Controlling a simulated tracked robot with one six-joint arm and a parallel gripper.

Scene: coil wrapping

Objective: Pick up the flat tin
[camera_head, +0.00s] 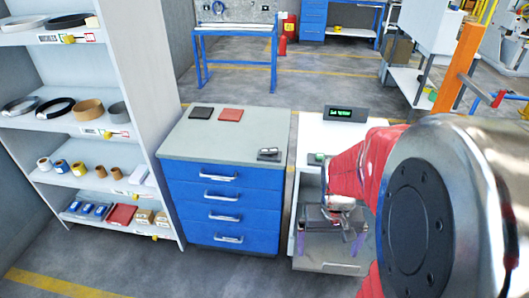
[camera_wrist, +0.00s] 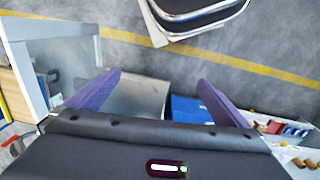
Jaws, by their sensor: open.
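My gripper (camera_head: 331,240) is at the lower right of the head view, in front of the white bench and over its pulled-out drawer. Its purple fingers are spread, and they also show in the wrist view (camera_wrist: 158,97) with nothing between them. No object is clearly a flat tin. A small grey, metallic-looking item (camera_head: 269,154) lies at the front right corner of the blue cabinet's top, left of and behind my gripper; I cannot tell whether it is the tin. The drawer's contents are largely hidden by my gripper and arm.
The grey-topped blue cabinet (camera_head: 235,135) also bears a black flat item (camera_head: 201,112) and a red one (camera_head: 230,115). A shelf unit (camera_head: 150,60) with rolls and boxes stands left. The white drawer (camera_head: 330,266) juts into the floor space. Open floor lies behind the cabinet.

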